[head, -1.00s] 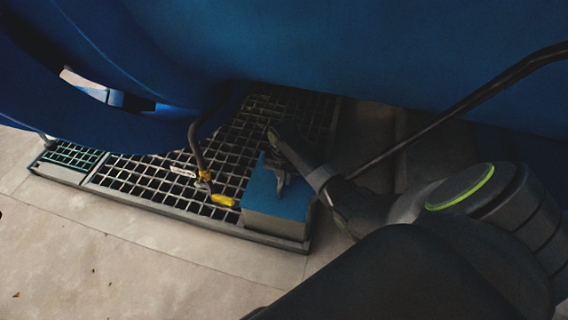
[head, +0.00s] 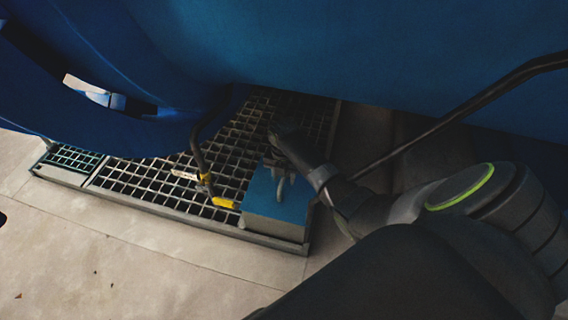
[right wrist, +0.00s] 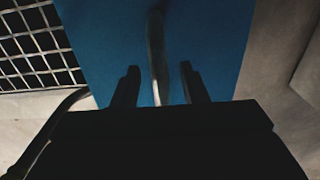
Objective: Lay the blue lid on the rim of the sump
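The blue lid (head: 262,203) lies flat on top of a grey box (head: 272,227), which looks like the sump, at the front right corner of the floor grating. I cannot tell whether the lid meets the rim all round. A grey handle (head: 281,188) stands up from the lid. My right gripper (head: 279,165) is over the lid at this handle. In the right wrist view the handle (right wrist: 155,45) runs between the two spread fingers of my right gripper (right wrist: 159,76), with gaps on both sides, above the blue lid (right wrist: 105,40). My left gripper is not in view.
The metal grating (head: 150,178) extends left and behind the box. A bent pipe with a yellow lever (head: 223,202) stands close to the lid's left. A large blue vessel (head: 380,60) overhangs the back.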

